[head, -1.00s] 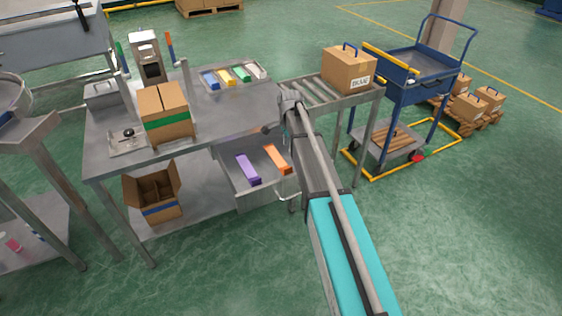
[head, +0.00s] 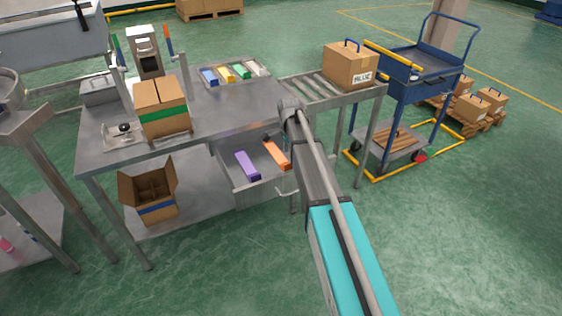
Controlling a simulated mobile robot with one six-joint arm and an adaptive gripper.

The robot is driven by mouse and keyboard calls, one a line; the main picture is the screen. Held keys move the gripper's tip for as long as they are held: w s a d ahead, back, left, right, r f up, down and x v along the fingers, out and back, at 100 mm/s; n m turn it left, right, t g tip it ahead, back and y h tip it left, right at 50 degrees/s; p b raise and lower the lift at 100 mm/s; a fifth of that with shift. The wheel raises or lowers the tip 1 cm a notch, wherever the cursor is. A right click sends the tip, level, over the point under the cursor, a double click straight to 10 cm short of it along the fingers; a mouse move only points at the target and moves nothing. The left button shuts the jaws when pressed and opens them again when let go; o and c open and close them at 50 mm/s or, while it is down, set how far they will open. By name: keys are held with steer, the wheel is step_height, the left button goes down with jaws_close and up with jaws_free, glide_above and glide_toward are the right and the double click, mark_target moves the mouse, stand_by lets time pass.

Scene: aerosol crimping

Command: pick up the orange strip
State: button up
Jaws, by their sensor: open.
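The orange strip (head: 276,155) lies in the open drawer (head: 268,190) under the workbench, on the drawer's right side. A purple strip (head: 247,165) lies apart from it to the left. My arm reaches in from the lower right, and its wrist stands at the bench's right end. The small dark end of my gripper (head: 267,138) shows at the back of the drawer, close to the far end of the orange strip. It is open and holds nothing that I can see. I cannot tell whether it touches the strip.
The bench top (head: 225,115) overhangs the drawer's back. On it stand a closed carton (head: 162,112) and a tray of coloured strips (head: 233,84). A roller stand (head: 305,90) with a box (head: 350,64) adjoins at right. An open carton (head: 150,190) sits on the lower shelf.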

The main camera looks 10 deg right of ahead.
mark_target(288, 165)
steer(key=shift+f+b, duration=0.9)
steer(key=shift+f, duration=0.3)
steer(key=shift+w+a+f+b, duration=0.1)
steer(key=shift+w+f+b, duration=0.05)
steer(key=shift+f+b, duration=1.15)
steer(key=shift+w+a+f+b, duration=0.1)
steer(key=shift+f+b, duration=1.2)
jaws_close()
